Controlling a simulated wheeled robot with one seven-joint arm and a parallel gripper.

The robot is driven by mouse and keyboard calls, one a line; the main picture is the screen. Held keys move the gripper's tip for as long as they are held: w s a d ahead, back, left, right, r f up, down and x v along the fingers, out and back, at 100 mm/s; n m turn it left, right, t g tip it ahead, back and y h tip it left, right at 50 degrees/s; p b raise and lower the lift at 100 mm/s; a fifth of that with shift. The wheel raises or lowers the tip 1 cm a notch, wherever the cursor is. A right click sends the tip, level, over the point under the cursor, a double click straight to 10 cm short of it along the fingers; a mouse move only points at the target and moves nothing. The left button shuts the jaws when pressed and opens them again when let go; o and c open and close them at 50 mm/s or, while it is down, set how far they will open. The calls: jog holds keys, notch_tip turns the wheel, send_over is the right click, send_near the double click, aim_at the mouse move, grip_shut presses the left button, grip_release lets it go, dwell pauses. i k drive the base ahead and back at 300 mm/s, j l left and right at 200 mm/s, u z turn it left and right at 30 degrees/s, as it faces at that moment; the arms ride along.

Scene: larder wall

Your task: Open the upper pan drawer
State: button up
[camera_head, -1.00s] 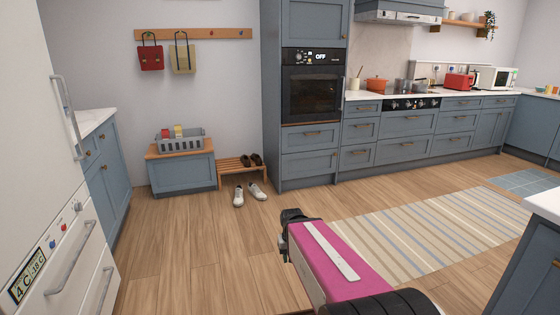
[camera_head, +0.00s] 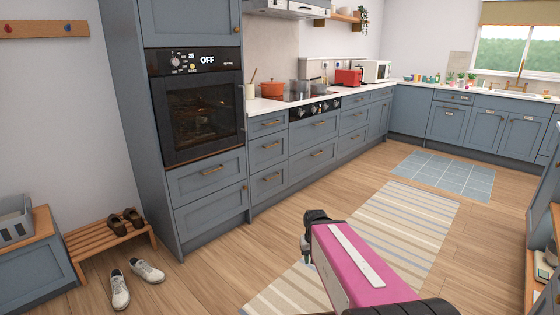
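The wide pan drawers sit under the hob, with blue-grey fronts and brass handles. The upper pan drawer (camera_head: 305,131) is shut, just below the black hob control panel (camera_head: 315,108). The lower pan drawer (camera_head: 305,162) is shut beneath it. My gripper (camera_head: 308,238) is the dark end of my pink arm, low in the middle of the view. It is over the floor, well short of the drawers and touching nothing visible. Its fingers are too dark and foreshortened to tell whether they are open.
A tall oven unit (camera_head: 200,110) stands left of the hob run. Narrower drawers flank the pan drawers. A striped rug (camera_head: 400,230) and a blue tiled mat (camera_head: 445,175) lie on the open wooden floor. White shoes (camera_head: 147,270) and a low rack (camera_head: 85,240) stand at left.

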aim_at(304, 134)
jog(key=i+z, duration=0.15)
jog(key=i, duration=0.4)
jog(key=i+z, duration=0.2)
jog(key=i, duration=0.35)
jog(key=i+z, duration=0.15)
jog(key=i, duration=0.45)
jog(key=i+j+z, duration=0.15)
jog(key=i, duration=0.4)
jog(key=i+l+u, duration=0.1)
jog(key=i+u, duration=0.2)
jog(key=i, duration=0.8)
